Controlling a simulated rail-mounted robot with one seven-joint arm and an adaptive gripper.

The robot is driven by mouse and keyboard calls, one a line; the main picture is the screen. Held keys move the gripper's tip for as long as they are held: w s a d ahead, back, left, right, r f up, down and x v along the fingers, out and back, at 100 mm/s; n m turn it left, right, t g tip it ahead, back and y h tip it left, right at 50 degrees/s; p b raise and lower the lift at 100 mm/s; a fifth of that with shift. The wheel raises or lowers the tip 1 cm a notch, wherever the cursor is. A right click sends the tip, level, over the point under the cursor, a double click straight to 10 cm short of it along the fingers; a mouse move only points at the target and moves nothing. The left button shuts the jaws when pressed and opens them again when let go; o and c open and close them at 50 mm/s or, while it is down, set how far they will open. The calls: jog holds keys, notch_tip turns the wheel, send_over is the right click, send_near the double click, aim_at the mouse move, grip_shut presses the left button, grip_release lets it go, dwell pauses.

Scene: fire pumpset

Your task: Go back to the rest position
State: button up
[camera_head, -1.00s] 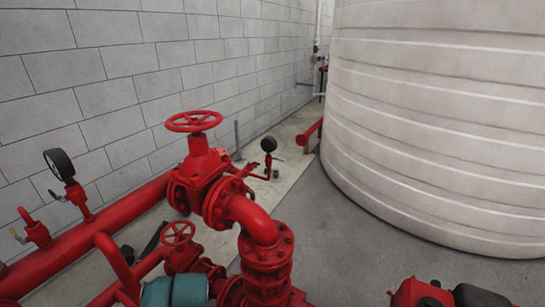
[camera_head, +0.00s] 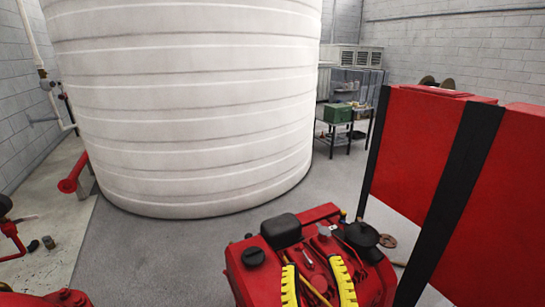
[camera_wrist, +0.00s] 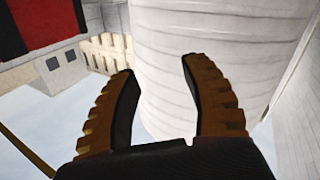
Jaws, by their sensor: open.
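My gripper (camera_wrist: 160,75) shows in the wrist view with its two orange-and-black fingers spread apart and nothing between them. Beyond the fingers is the large white ribbed tank (camera_wrist: 215,40), seen tilted. The same tank (camera_head: 185,110) fills the left and middle there. I cannot tell from these frames how far my gripper is from the tank.
Tall red panels (camera_head: 425,150) with black edges stand at the right. A small table holds a green box (camera_head: 338,113) at the back. Grey floor (camera_head: 170,255) is clear before the tank.

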jog(key=s+d+r+m+t+h, duration=0.1)
jog(key=s+r+m+t, duration=0.25)
jog(key=s+r, duration=0.45)
notch_tip(320, 180, up, 38)
jog(key=p, duration=3.6)
jog(key=shift+w+d+f+t, duration=0.2)
jog(key=shift+w+d+t, duration=0.05)
jog(key=shift+w+t, duration=0.15)
jog(key=shift+m, duration=0.25)
